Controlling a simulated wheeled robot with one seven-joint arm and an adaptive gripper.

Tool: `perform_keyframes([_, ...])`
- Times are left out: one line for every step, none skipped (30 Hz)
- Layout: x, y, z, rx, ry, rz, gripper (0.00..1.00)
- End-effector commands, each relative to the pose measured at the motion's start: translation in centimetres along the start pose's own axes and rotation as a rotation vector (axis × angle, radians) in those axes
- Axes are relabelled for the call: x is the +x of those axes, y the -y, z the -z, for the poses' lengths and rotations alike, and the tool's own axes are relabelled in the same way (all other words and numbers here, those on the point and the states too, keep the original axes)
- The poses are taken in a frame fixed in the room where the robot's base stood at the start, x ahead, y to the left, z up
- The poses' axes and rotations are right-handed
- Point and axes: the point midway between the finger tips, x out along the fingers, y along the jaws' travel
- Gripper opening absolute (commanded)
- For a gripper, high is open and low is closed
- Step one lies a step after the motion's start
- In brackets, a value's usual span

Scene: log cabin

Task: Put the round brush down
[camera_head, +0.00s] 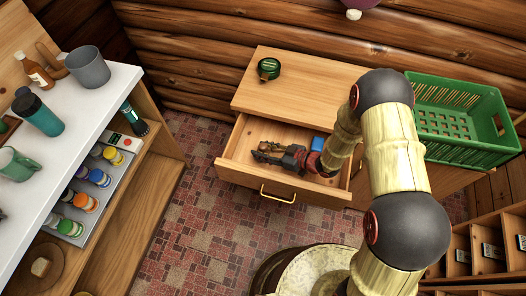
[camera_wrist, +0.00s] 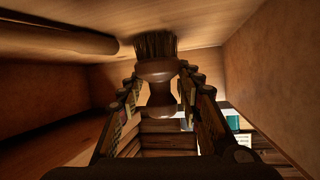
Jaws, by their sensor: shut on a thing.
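The round brush (camera_wrist: 156,68) has a brown turned wooden handle and dark bristles. In the wrist view it sits between the two fingers of my gripper (camera_wrist: 160,88), which is shut on its handle. The bristles point away from the palm, close to a wooden surface; I cannot tell whether they touch it. In the head view my gripper (camera_head: 268,153) is low inside the open drawer (camera_head: 231,157). The brush cannot be made out clearly there.
A blue object (camera_head: 317,144) lies in the drawer by my gripper. A round green tin (camera_head: 268,69) stands on the cabinet top (camera_head: 305,88). A green crate (camera_head: 458,145) stands at right. A white-topped shelf unit (camera_head: 98,92) with cups and bottles stands at left.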

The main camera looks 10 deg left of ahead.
Motion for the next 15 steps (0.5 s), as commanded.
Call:
perform_keyframes([0.15,-0.07,-0.28,-0.001,-0.001,0.0,0.1])
perform_keyframes([0.14,-0.08,-0.25,-0.002,-0.001,-0.001,0.1])
perform_keyframes([0.11,-0.07,-0.16,-0.002,-0.002,-0.001,0.1])
perform_keyframes([0.09,-0.07,-0.13,-0.002,-0.001,-0.001,0.1])
perform_keyframes([0.08,-0.06,-0.12,-0.002,-0.001,-0.001,0.1])
perform_keyframes([0.08,-0.06,-0.12,-0.002,-0.001,0.0,0.1])
perform_keyframes([0.08,-0.05,-0.12,-0.002,-0.001,0.0,0.1])
perform_keyframes([0.09,-0.05,-0.15,-0.002,-0.001,0.0,0.1])
perform_keyframes([0.13,-0.05,-0.25,-0.001,-0.001,0.0,0.1])
perform_keyframes([0.17,-0.06,-0.35,-0.001,-0.001,0.0,0.1])
perform_keyframes([0.2,-0.06,-0.45,-0.001,-0.001,0.0,0.1])
perform_keyframes([0.18,-0.06,-0.4,-0.001,-0.001,0.0,0.37])
perform_keyframes([0.18,-0.05,-0.38,-0.001,-0.001,0.0,0.39])
perform_keyframes([0.17,-0.05,-0.38,-0.001,-0.001,0.0,0.4])
perform_keyframes([0.17,-0.04,-0.38,-0.001,0.0,0.0,0.43])
